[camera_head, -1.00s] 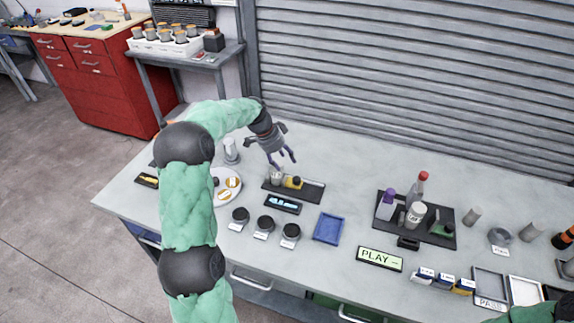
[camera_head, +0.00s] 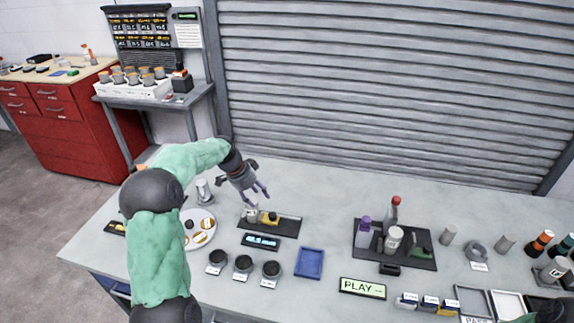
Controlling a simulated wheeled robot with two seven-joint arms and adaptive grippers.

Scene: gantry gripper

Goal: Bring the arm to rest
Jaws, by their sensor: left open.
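My left arm (camera_head: 158,235), in a green sleeve with dark joints, comes in from the lower left and reaches over the grey table (camera_head: 330,200). My left gripper (camera_head: 258,198) is open, with its fingers pointing down. It appears just above a small dark tray (camera_head: 285,227) that bears a metal cup (camera_head: 252,213) and a yellow item (camera_head: 271,218). Nothing shows between the fingers. Only a green bit of what may be my right arm shows at the bottom right corner; its gripper is out of view.
A white round plate (camera_head: 209,219) and a white cylinder (camera_head: 203,190) stand near my left arm. A bottle tray (camera_head: 428,260) stands right. The table's back middle is clear.

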